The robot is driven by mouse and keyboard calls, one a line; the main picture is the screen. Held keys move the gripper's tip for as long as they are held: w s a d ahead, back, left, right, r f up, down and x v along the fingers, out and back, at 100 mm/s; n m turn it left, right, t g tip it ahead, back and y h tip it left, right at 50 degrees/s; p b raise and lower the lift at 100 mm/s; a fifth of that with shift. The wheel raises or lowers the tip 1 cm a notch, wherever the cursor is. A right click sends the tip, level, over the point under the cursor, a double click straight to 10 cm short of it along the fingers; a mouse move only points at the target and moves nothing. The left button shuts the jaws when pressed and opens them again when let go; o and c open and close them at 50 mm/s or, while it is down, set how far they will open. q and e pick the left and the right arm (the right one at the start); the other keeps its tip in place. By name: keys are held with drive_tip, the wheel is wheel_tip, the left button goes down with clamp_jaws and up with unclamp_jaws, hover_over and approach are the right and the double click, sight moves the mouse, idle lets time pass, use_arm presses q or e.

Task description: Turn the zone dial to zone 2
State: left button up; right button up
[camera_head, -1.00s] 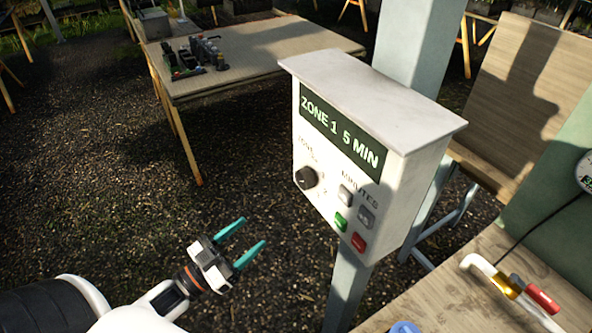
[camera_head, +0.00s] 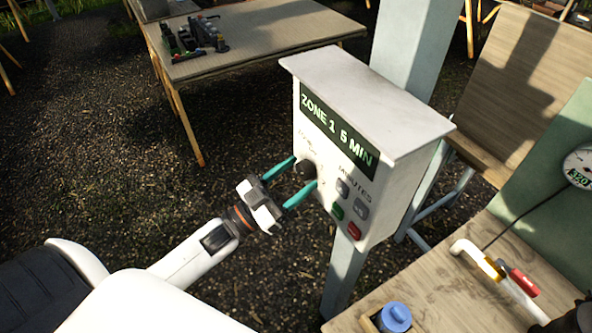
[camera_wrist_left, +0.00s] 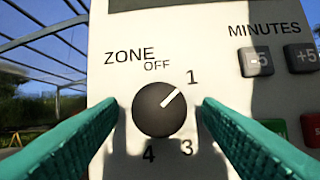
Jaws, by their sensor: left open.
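The white control box (camera_head: 375,105) stands on a post, and its green display (camera_head: 338,128) reads "ZONE 1 5 MIN". The black round zone dial (camera_wrist_left: 164,109) is on its front face, and in the head view the dial (camera_head: 308,169) is partly behind the fingers. Its white pointer line aims up and right at the 1. OFF, 3 and 4 show around it; the 2 is hidden behind the right finger in the wrist view. My left gripper (camera_head: 306,171) is open, its teal fingers on either side of the dial. I cannot tell whether they touch it. My right gripper is not in view.
Minutes buttons (camera_wrist_left: 279,60) sit to the right of the dial, with a green button (camera_head: 337,210) and a red button (camera_head: 354,231) below. A wooden bench (camera_head: 440,290) with a pipe and valves (camera_head: 497,270) is at lower right. Another table (camera_head: 255,50) stands behind.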

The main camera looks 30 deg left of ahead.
use_arm(q)
drive_tip(key=shift+w+d+r, duration=0.1)
drive_tip(key=shift+w, duration=0.1)
drive_tip(key=c, duration=1)
drive_tip(key=shift+m, duration=0.3)
